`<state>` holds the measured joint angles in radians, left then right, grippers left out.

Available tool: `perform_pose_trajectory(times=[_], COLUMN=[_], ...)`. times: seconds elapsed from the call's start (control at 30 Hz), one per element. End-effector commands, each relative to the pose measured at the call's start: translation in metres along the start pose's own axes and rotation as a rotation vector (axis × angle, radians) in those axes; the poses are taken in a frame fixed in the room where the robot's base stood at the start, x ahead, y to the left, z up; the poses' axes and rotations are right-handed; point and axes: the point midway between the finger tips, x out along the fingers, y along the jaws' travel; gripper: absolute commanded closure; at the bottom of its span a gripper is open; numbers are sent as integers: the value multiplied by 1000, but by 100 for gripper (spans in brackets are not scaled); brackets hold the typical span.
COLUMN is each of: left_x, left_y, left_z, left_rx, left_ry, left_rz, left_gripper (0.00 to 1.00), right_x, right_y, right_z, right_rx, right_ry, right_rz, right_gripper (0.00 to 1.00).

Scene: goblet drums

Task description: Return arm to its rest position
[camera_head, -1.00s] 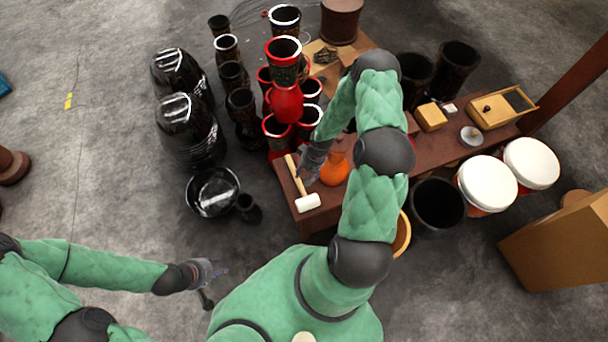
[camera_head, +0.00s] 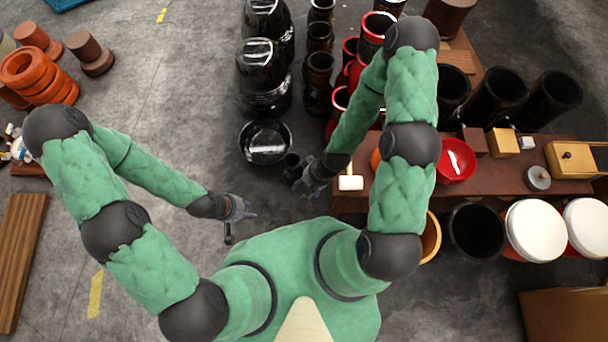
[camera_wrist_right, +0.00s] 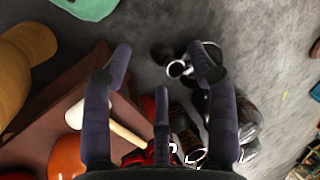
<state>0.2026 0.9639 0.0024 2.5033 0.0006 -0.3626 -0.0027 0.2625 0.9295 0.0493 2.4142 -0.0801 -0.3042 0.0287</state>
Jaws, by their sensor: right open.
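My right gripper (camera_head: 303,182) is at the left end of the brown table (camera_head: 480,177), over the floor beside the table's edge. In the right wrist view its dark fingers (camera_wrist_right: 160,85) are spread with nothing between them. A mallet with a white head (camera_head: 350,182) lies on the table close to the right gripper; its pale handle shows in the wrist view (camera_wrist_right: 127,134). My left gripper (camera_head: 242,208) hangs over bare floor at the centre left, apart from any object. Its fingers are too small to tell open from shut.
Black shiny drums (camera_head: 264,75) and an open black drum (camera_head: 265,142) stand on the floor behind the right gripper. A red bowl (camera_head: 457,160) sits on the table. White-topped drums (camera_head: 534,230) stand in front of it. Floor between my arms and the orange rings (camera_head: 38,78) is clear.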

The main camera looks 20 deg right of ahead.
Motion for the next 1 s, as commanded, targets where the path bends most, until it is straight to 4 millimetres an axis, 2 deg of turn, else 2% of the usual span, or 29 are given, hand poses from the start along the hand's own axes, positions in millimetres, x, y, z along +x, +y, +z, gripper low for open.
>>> perform_pose_trajectory(times=[0.03,0.1,0.2,1.0], left_x=[0,0,0,0], left_y=[0,0,0,0], left_z=[0,0,0,0], left_rx=[0,0,0,0], left_ry=[0,0,0,0], left_rz=[0,0,0,0], left_gripper=[60,60,60,60], right_x=[-1,-2,-3,-3], right_y=[-6,-10,-12,-12], right_z=[12,21,27,27], right_rx=[-10,-13,-16,-14], right_ry=[-10,-15,-18,-18], right_rz=[6,15,21,21], right_gripper=[42,42,42,42])
